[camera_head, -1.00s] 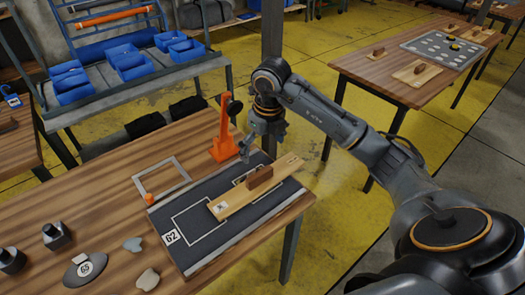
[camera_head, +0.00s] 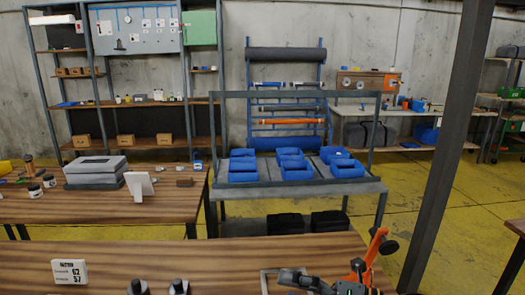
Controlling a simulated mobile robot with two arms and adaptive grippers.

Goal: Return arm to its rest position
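Part of my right arm (camera_head: 318,284), dark grey, shows at the bottom edge, low over the front wooden table and left of an orange tool stand (camera_head: 376,246). Most of the arm is cut off by the picture's edge, and its fingers cannot be made out clearly.
Behind stand another wooden table (camera_head: 100,205) and a rack with blue bins (camera_head: 243,170). A dark post (camera_head: 447,140) rises at right; yellow floor (camera_head: 450,215) lies beyond.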

